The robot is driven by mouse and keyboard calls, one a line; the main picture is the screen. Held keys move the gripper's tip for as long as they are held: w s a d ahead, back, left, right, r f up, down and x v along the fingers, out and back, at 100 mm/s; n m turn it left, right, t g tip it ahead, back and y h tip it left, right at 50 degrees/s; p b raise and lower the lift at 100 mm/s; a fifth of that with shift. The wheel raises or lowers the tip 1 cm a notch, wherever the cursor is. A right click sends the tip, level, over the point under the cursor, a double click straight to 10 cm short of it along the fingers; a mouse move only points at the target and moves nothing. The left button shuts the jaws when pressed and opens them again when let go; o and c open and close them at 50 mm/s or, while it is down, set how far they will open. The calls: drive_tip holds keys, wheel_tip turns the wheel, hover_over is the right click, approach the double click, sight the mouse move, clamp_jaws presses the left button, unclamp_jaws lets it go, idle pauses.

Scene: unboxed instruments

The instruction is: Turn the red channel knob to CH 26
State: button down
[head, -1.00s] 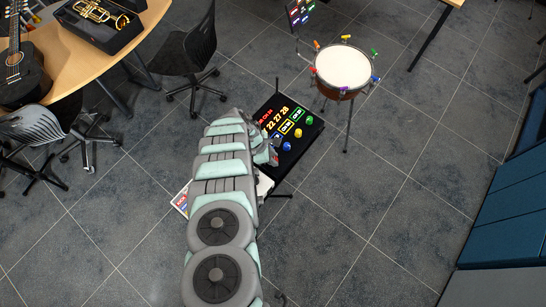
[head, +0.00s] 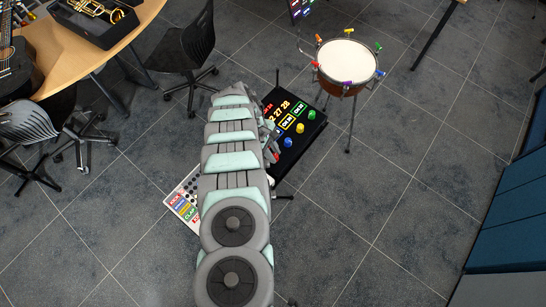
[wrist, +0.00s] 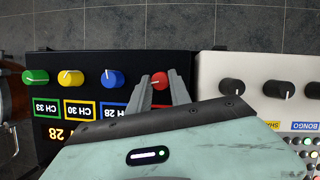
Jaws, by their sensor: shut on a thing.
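The red channel knob (wrist: 160,80) sits on the black panel (wrist: 196,62) in the wrist view, in a row with the blue, yellow and green knobs. A short white pointer line shows on its face. My gripper (wrist: 161,83) is shut on the red knob, one finger on each side. The label below the red knob is hidden by my gripper. In the head view my arm covers the left part of the black panel (head: 295,155); large yellow digits, including 27 and 28, show on it.
Beside the red knob are the blue knob (wrist: 112,78), yellow knob (wrist: 70,77) and green knob (wrist: 36,77). A white panel with black knobs (wrist: 232,88) adjoins the black one. A drum on a stand (head: 346,62) is close by. Open floor lies to the right.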

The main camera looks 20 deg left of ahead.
drive_tip(key=m+g+b, duration=0.1)
drive_tip(key=m+b, duration=0.3)
drive_tip(key=b, duration=0.1)
drive_tip(key=shift+w+f+g+b, duration=0.2)
drive_tip(key=shift+f+g+b, duration=0.1)
drive_tip(key=shift+f+g, duration=0.1)
drive_tip(key=m+b, duration=0.3)
drive_tip(key=m+g+y+b, duration=0.1)
drive_tip(key=shift+d+r, duration=0.15)
drive_tip(key=shift+r, duration=0.1)
drive_tip(key=shift+r+m+b, duration=0.1)
drive_tip(key=shift+m+b, duration=0.2)
drive_tip(key=c, duration=1.2)
unclamp_jaws()
drive_tip(key=shift+r, duration=0.1)
drive_tip(key=p+v, duration=0.3)
drive_tip(key=v, duration=0.7)
drive_tip(key=shift+w+r, duration=0.25)
